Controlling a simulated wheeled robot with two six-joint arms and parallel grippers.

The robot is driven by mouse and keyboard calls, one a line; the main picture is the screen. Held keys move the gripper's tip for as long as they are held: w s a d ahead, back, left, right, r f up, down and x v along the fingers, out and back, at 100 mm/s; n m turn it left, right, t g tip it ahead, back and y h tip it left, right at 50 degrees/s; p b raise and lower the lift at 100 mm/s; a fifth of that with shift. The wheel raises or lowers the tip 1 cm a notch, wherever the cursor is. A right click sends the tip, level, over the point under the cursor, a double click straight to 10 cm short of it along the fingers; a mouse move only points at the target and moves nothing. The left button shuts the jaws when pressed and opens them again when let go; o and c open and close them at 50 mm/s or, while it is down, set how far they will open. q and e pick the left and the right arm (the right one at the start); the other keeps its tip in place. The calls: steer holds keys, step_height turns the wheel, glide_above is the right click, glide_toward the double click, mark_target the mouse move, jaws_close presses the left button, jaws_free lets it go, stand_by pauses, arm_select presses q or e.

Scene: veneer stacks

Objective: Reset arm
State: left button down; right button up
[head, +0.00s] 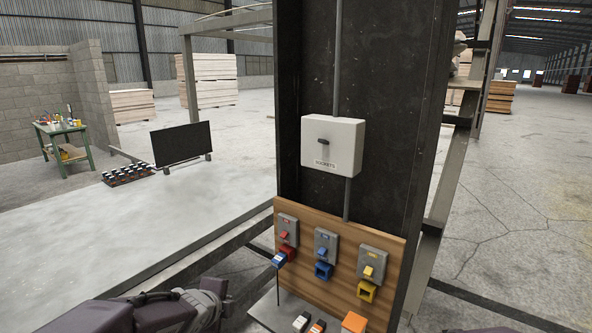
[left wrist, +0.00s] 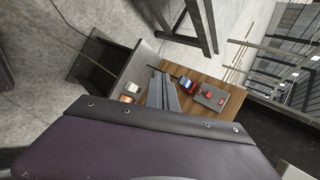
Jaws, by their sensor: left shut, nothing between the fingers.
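My left arm enters the head view at the bottom left, and its gripper (head: 215,290) is near the lower left of the wooden board. In the left wrist view the grey fingers (left wrist: 163,92) are shut and empty. A blue plug (head: 279,259) with a hanging cable sits at the mouth of the red socket (head: 287,232); how deep it sits I cannot tell. The plug also shows in the left wrist view (left wrist: 186,88), apart from my fingers in the picture. My right gripper does not show.
The board (head: 338,274) also carries a blue socket (head: 325,244) and a yellow socket (head: 372,264). Above is a white switch box (head: 332,146) on a dark column. Below, a shelf (head: 273,314) holds white and orange pieces. Grey rails (head: 195,255) run beside my left arm.

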arm_select(q)
steer(key=s+f+n+g, duration=0.4)
steer(key=s+f+n, duration=0.2)
steer(key=s+n, duration=0.4)
steer(key=s+f+n+g, duration=0.4)
steer(key=s+f+n, duration=0.3)
steer(key=s+n, duration=0.2)
steer(key=shift+s+a+f+n, duration=0.15)
steer(key=shift+s+a+n, duration=0.25)
steer(key=shift+s, duration=0.55)
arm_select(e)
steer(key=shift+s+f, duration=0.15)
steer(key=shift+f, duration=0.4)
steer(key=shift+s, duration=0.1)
